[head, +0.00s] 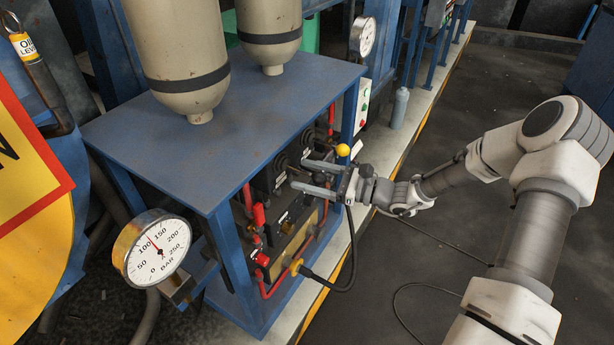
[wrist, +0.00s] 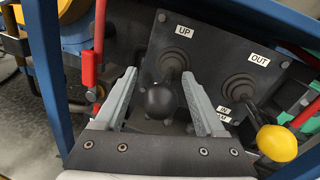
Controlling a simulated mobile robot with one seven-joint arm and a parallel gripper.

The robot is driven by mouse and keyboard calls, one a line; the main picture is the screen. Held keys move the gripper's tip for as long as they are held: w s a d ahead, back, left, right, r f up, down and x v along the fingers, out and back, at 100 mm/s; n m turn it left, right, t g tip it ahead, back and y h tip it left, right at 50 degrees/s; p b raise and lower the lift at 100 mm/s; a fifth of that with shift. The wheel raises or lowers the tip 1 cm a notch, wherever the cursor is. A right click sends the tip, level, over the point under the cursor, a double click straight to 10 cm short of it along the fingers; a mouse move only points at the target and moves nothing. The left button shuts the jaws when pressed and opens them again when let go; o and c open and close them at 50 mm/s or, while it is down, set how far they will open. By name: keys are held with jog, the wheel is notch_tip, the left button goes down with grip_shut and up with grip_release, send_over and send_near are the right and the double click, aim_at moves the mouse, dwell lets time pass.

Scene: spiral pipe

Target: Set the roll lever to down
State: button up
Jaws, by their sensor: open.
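In the wrist view a lever with a round black knob (wrist: 160,101) stands out from a dark panel (wrist: 215,48), its boot below the UP label (wrist: 184,31). No label reading "roll" is legible. My gripper (wrist: 158,73) is open, one finger on each side of the black knob, with a visible gap on both sides; I cannot tell the depth. Below this lever the panel is hidden by my gripper. In the head view my gripper (head: 301,175) reaches in at the panel's front, and the black knob cannot be made out there.
A second lever with a yellow knob (wrist: 277,143) stands right of my gripper, by the OUT label (wrist: 258,59); it also shows in the head view (head: 343,150). A red handle (wrist: 90,68) is at the left. The blue frame (head: 225,100) overhangs the panel. Open floor lies right.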

jog(key=shift+a, duration=0.15)
jog(key=shift+c, duration=0.2)
grip_shut()
jog(key=shift+f, duration=0.1)
dwell(1.1)
